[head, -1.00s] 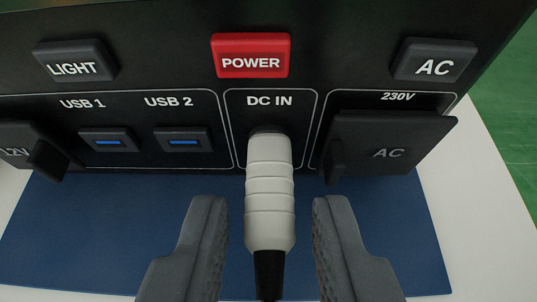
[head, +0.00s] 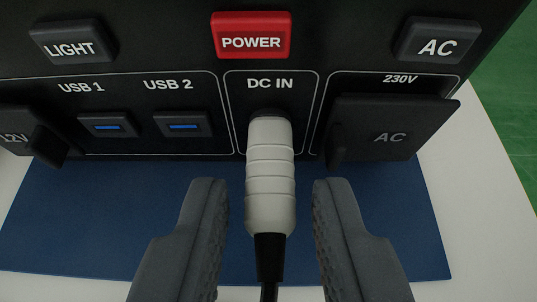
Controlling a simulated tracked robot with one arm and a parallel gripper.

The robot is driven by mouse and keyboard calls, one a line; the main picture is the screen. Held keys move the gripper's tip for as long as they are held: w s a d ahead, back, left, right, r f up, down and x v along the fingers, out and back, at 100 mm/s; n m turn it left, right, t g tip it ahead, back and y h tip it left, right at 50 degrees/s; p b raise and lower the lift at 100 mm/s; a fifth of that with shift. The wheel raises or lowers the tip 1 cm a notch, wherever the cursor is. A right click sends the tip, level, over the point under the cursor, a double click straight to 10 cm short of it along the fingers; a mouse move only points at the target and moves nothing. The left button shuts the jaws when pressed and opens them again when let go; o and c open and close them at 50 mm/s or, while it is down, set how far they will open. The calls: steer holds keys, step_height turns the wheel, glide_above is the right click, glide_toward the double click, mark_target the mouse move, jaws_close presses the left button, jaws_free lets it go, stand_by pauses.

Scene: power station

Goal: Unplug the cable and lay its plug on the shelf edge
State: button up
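The white ribbed plug (head: 270,180) sits in the DC IN socket (head: 270,116) on the front of the black power station (head: 150,75). A black cable (head: 269,268) runs from its near end toward the bottom of the head view. My gripper (head: 270,195) is open, with one grey finger on each side of the plug. A gap shows between each finger and the plug, so neither finger touches it. No separate shelf edge can be made out for certain.
The power station stands on a blue mat (head: 110,220) on a white surface (head: 480,200). A red POWER button (head: 251,36), LIGHT button (head: 74,41), AC button (head: 437,40), two USB ports, a 12V cover (head: 30,137) and an AC cover (head: 390,128) surround the socket. Green floor (head: 510,110) shows at right.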

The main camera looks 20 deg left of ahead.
jaws_close()
steer(key=shift+s+d, duration=0.1)
steer(key=shift+s, duration=0.15)
stand_by(0.3)
steer(key=shift+s+d, duration=0.3)
steer(key=shift+s, duration=0.55)
steer(key=shift+s+d, duration=0.25)
steer(key=shift+s, duration=0.6)
